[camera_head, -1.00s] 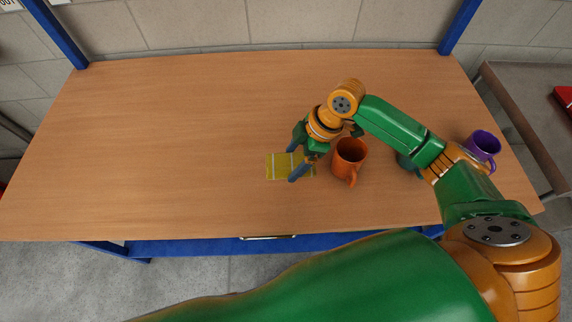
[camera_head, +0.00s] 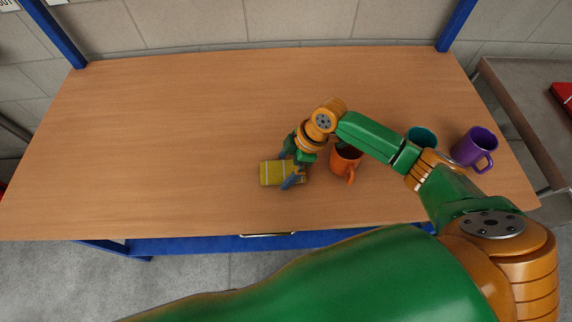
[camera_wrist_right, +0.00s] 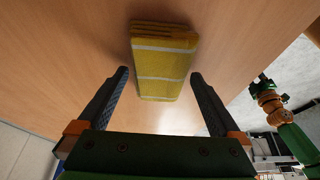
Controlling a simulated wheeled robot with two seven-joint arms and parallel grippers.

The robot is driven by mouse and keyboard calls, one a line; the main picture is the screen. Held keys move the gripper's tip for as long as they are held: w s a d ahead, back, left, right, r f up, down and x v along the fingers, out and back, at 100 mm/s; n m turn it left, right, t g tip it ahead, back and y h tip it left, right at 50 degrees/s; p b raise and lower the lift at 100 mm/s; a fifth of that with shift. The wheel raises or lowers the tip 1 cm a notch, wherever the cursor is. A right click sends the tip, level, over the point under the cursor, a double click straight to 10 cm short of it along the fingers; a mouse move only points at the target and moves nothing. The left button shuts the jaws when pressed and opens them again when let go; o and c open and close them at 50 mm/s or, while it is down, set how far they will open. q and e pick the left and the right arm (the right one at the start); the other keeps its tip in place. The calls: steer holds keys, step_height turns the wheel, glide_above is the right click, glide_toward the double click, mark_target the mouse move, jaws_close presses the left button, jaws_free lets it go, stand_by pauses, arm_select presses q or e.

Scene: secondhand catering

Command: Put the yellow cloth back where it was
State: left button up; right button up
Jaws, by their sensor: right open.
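The folded yellow cloth (camera_head: 270,174) with pale stripes lies at the front middle of the wooden table, left of the orange mug. It also shows in the right wrist view (camera_wrist_right: 163,65), its near end between the fingers. My right gripper (camera_head: 287,170) is open at the cloth's right part. In the right wrist view its two fingers (camera_wrist_right: 160,76) stand apart on either side of the cloth, with gaps showing. My left arm shows small at the right of that view, with its gripper (camera_wrist_right: 260,85) too small to read.
An orange mug (camera_head: 345,161) stands close to the right of my right gripper. A teal mug (camera_head: 422,136), partly behind my arm, and a purple mug (camera_head: 474,149) stand further right. The left half of the table (camera_head: 150,140) is clear.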

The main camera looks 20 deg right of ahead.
steer(key=v, duration=1.2)
